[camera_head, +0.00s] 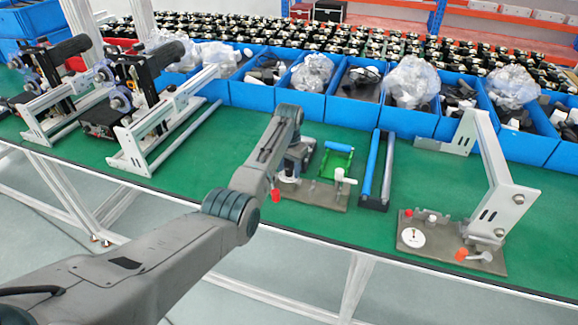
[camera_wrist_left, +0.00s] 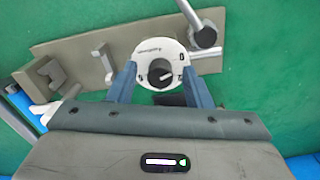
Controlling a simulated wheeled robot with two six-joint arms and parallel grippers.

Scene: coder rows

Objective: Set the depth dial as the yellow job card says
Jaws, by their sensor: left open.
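The depth dial is a white disc (camera_wrist_left: 160,50) with dark printed marks and a dark round knob (camera_wrist_left: 160,74) in its lower part. A pale mark shows on the knob, but I cannot read its exact setting. My left gripper (camera_wrist_left: 160,80) is open, with one blue-grey finger on each side of the knob; I cannot tell if they touch it. In the head view my left gripper (camera_head: 291,168) points down over the left part of a tan fixture plate (camera_head: 322,198), largely covering the dial there. I see no yellow job card. My right gripper is not in view.
Farther right is another plate with a white disc (camera_head: 411,238) and a tall bracket (camera_head: 497,175). Blue bins (camera_head: 299,105) line the back.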

